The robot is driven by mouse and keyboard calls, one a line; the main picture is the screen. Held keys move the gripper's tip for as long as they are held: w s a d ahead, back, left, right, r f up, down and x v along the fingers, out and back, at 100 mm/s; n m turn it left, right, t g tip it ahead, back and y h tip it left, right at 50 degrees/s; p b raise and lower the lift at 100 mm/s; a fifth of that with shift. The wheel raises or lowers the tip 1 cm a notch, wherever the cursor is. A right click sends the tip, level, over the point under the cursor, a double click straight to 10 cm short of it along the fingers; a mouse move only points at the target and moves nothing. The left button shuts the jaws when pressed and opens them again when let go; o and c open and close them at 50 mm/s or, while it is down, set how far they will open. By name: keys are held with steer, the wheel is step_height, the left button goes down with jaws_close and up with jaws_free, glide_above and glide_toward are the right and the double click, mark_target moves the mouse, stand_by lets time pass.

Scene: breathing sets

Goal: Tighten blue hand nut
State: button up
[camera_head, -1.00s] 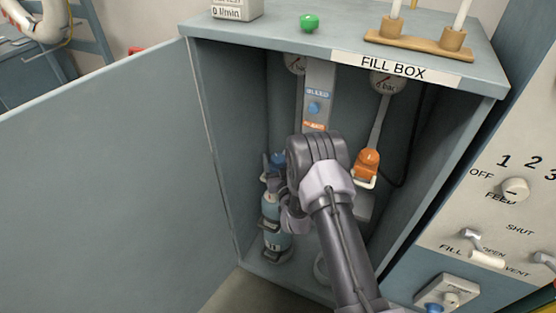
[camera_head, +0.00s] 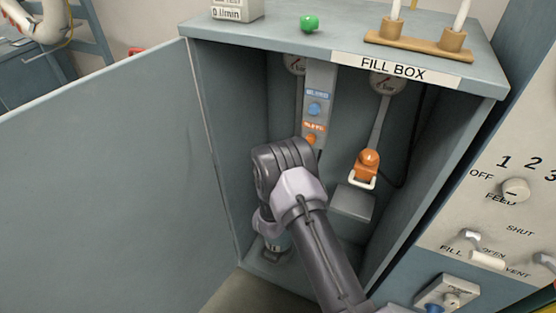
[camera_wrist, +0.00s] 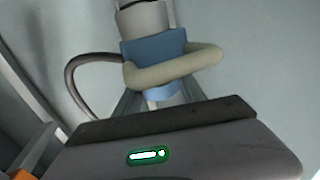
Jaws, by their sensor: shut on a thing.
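The blue hand nut (camera_wrist: 152,52) shows in the wrist view as a blue block below a pale grey cylindrical part, with a beige loop (camera_wrist: 175,68) around its front. My gripper (camera_wrist: 160,98) reaches up to it from below and is shut on it; the exact contact at the fingertips is partly hidden by the loop. In the head view my arm covers the gripper and the blue nut.
The fill box (camera_head: 470,75) has its door (camera_head: 110,180) open to the left. An orange fitting (camera_head: 367,163) with a white loop hangs at the right inside. A dark hose (camera_wrist: 85,65) curves beside the nut.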

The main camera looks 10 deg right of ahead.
steer(key=m+g+h, duration=0.1)
steer(key=m+h, duration=0.1)
steer(key=h, duration=0.1)
steer(key=m+g+h, duration=0.2)
steer(key=h, duration=0.1)
steer(key=shift+a+f, duration=0.1)
steer(key=shift+m+g+h, duration=2.1)
steer(key=shift+m+g, duration=0.1)
steer(key=shift+g, duration=0.3)
steer(key=o, duration=1.4)
steer(key=shift+c, duration=0.2)
